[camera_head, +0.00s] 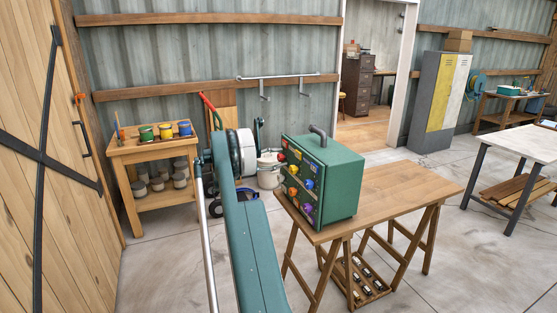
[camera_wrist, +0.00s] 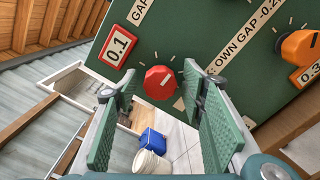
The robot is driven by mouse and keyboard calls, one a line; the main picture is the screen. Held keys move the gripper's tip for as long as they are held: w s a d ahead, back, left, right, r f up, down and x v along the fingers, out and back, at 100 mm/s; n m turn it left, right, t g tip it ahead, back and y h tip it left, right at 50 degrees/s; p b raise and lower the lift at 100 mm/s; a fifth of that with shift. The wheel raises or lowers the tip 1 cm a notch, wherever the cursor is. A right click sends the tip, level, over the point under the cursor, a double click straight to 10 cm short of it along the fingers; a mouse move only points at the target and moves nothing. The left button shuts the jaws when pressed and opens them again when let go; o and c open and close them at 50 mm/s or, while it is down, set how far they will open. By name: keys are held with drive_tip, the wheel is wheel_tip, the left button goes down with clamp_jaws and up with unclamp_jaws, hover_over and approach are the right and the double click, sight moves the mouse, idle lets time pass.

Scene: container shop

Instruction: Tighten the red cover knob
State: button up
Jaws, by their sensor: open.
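A round red knob (camera_wrist: 161,82) with a pale pointer line sits on the dark green panel face in the wrist view. Tick marks surround it, and a "0.1" label is to its upper left. My gripper (camera_wrist: 160,72) is open, its two green ridged fingers on either side of the knob in the picture. I cannot tell whether the fingers touch it; nothing is visibly held. In the head view the green box (camera_head: 338,180) with coloured knobs stands on a wooden trestle table (camera_head: 405,185). My arm reaches towards its knob face, and the fingers are hidden or too small to tell.
An orange knob (camera_wrist: 298,48) is at the right of the panel in the wrist view. A blue bin (camera_wrist: 151,142) and white bucket (camera_wrist: 150,162) are on the floor behind. A small shelf table (camera_head: 150,150) with paint pots stands left of my arm.

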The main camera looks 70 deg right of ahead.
drive_tip(key=v, duration=1.2)
idle(0.6)
drive_tip(key=shift+r, duration=0.1)
